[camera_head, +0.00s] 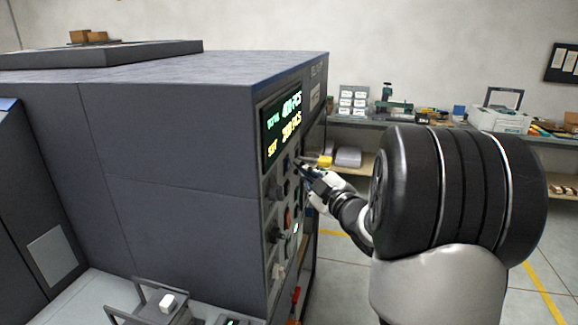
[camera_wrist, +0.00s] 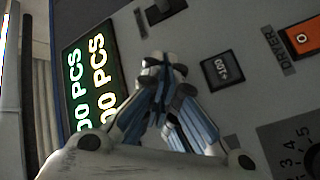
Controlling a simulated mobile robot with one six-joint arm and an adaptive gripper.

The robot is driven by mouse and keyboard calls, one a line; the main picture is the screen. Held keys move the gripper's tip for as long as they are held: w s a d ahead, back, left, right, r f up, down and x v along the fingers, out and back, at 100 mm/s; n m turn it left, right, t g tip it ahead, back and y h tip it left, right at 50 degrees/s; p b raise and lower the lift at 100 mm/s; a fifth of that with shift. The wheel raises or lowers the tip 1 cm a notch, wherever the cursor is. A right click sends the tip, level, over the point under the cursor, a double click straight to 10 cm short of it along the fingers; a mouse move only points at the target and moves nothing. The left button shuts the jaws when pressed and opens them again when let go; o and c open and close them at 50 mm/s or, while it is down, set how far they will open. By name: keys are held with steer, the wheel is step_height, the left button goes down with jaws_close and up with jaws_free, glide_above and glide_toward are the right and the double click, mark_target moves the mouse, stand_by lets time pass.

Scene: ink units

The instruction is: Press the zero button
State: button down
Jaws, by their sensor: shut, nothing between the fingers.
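The grey machine's control panel (camera_head: 280,215) faces right, with a lit display (camera_head: 283,125) at its upper part and dark buttons below it. My gripper (camera_head: 304,170) is shut and empty, with its tips close to the panel just below the display. In the wrist view my gripper (camera_wrist: 166,70) covers part of the panel between the display (camera_wrist: 90,80) and a dark button (camera_wrist: 222,71) with a small white label. Another dark button (camera_wrist: 164,10) is at the top. Which is the zero button, and whether the tips touch anything, I cannot tell.
A numbered dial (camera_wrist: 295,150) is at the lower right. A workbench (camera_head: 430,125) with boxes and tools stands along the back wall. Open floor (camera_head: 345,268) shows beside the machine.

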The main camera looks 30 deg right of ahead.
steer(key=shift+w+a, duration=0.3)
steer(key=shift+w, duration=0.05)
stand_by(0.7)
steer(key=shift+b, duration=0.3)
steer(key=shift+s+d, duration=0.55)
steer(key=shift+s, duration=0.1)
steer(key=shift+s+d, duration=1.65)
steer(key=shift+s, duration=0.3)
